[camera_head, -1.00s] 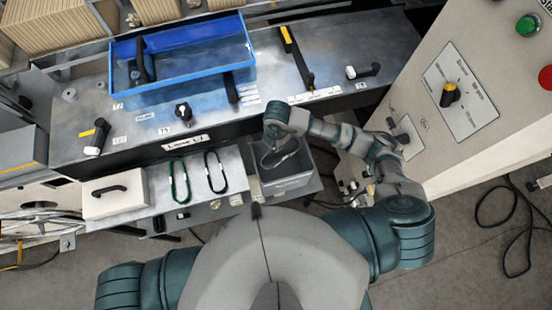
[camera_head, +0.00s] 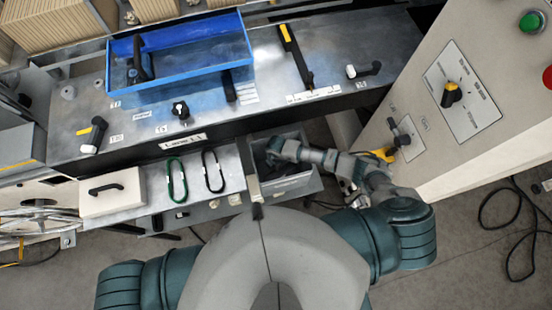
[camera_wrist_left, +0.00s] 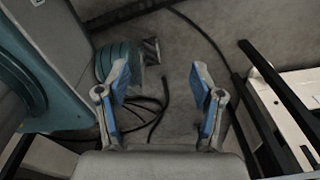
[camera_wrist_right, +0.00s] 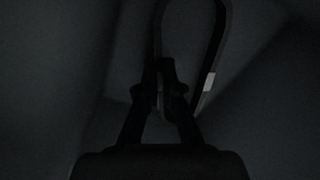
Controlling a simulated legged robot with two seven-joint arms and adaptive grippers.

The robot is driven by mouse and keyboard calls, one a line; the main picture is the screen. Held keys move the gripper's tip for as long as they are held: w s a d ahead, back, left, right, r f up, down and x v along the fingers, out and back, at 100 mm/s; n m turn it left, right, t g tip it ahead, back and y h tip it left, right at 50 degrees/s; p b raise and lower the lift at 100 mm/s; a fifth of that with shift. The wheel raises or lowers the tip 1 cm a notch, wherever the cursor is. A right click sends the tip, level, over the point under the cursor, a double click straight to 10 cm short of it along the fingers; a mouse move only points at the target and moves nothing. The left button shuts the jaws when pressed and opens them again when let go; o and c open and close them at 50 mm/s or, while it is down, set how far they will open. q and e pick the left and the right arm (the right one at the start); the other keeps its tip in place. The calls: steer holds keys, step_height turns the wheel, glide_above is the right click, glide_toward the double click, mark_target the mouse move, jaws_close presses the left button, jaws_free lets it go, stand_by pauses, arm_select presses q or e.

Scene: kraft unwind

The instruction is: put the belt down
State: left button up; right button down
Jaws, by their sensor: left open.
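My right arm reaches down into a grey bin (camera_head: 312,184) beside the shelf in the head view; its gripper is hidden there. In the dark right wrist view, my right gripper (camera_wrist_right: 166,75) has its fingers together on a dark belt loop (camera_wrist_right: 222,30) with a small pale patch. The loop stretches ahead from the fingertips; whether it touches the bin is too dark to tell. A green belt (camera_head: 170,182) and a black belt (camera_head: 207,172) lie side by side on the pale shelf. My left gripper (camera_wrist_left: 160,78) is open and empty above the floor.
A blue tray (camera_head: 180,82) sits on the metal bench above the shelf. A white box with a black handle (camera_head: 110,192) stands left of the belts. A control cabinet (camera_head: 480,130) stands at right, with cables (camera_head: 510,225) on the floor.

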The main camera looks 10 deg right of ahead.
steer(key=shift+d+f, duration=0.2)
steer(key=shift+f, duration=0.5)
steer(key=c, duration=1.7)
jaws_free()
steer(key=shift+a, duration=0.35)
steer(key=shift+c, duration=0.2)
steer(key=o, duration=0.4)
steer(key=shift+a, duration=0.3)
steer(key=shift+r, duration=0.1)
steer(key=shift+d+r, duration=0.3)
steer(key=shift+r, duration=0.15)
step_height(320, 180, up, 5)
steer(key=shift+d+r+p, duration=0.1)
steer(key=shift+p, duration=0.35)
arm_select(q)
steer(key=shift+d+r, duration=0.1)
steer(key=shift+r, duration=0.4)
arm_select(e)
steer(key=r, duration=0.6)
steer(key=shift+a, duration=0.35)
